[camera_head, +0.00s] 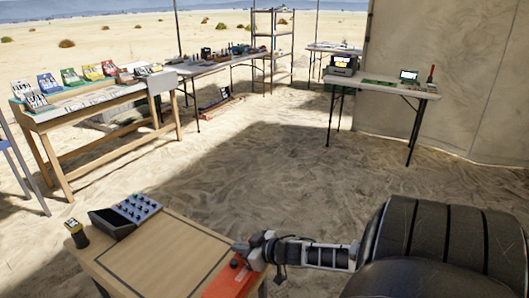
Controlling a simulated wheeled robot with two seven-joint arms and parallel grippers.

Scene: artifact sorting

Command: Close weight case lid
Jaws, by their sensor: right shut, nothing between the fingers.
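The weight case (139,208) appears to be the blue-grey tray holding several dark knob-like pieces on the wooden table at the lower left. A dark slanted panel (111,223) adjoins its left side and looks like its open lid, though I cannot be sure. My right gripper (239,254) is shut and empty. It is over the table's right side, right of the case and well apart from it, beside an orange object (229,282). My left gripper is not in view.
The wooden table (165,245) has a bare middle with a dark outlined rectangle. A black and yellow canister (77,234) stands at its left corner. Behind are a display bench (98,111), a long work table (217,67) and a side table (385,89). Sandy ground between them is open.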

